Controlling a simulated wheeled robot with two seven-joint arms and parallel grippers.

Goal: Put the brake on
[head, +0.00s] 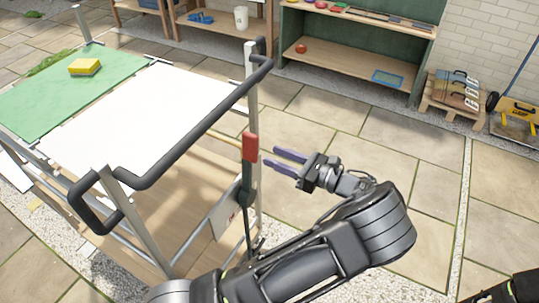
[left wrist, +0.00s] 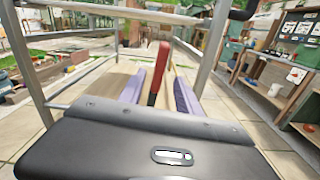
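The cart (head: 137,117) stands at the left with a black push handle (head: 172,163). The brake lever has a red grip (head: 250,147) on a dark green arm and stands upright beside the cart's near right post. My left gripper (head: 270,157) is open and empty, its purple fingers pointing left at the lever, just right of the red grip. In the left wrist view the red grip (left wrist: 162,66) rises ahead, lined up between the two open fingers (left wrist: 160,92). I see no clear contact. The lever's lower end is partly hidden. My right gripper is not in view.
Shelves (head: 350,62) and a pallet with cases (head: 455,95) stand at the back. The paved floor right of the cart is clear.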

